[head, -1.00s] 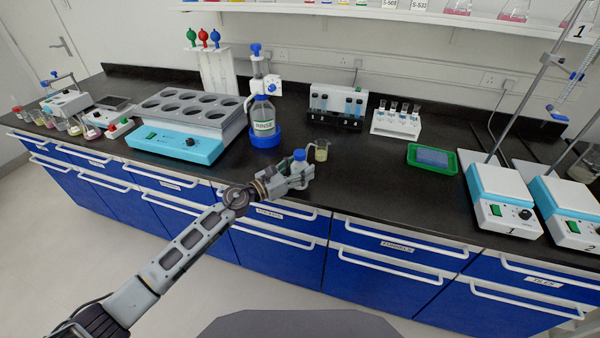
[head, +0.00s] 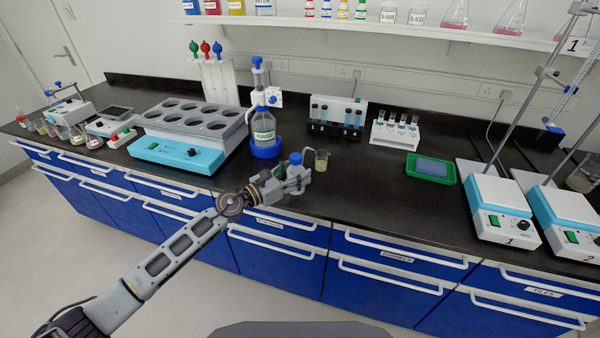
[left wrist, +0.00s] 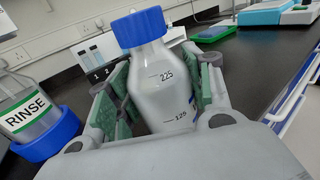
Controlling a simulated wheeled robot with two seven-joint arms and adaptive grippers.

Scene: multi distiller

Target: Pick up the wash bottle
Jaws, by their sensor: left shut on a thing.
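The wash bottle is white with a blue cap (head: 295,158) and a thin curved spout; it stands roughly upright near the bench's front edge. My left gripper (head: 298,180) is shut around its body. My right gripper is not in view.
A small beaker (head: 321,160) stands just right of the bottle. The RINSE bottle (head: 265,128) in its blue-based dispenser is behind left. A multi-well heater (head: 178,152) is farther left, a green tray (head: 430,169) to the right. The black bench between beaker and tray is clear.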

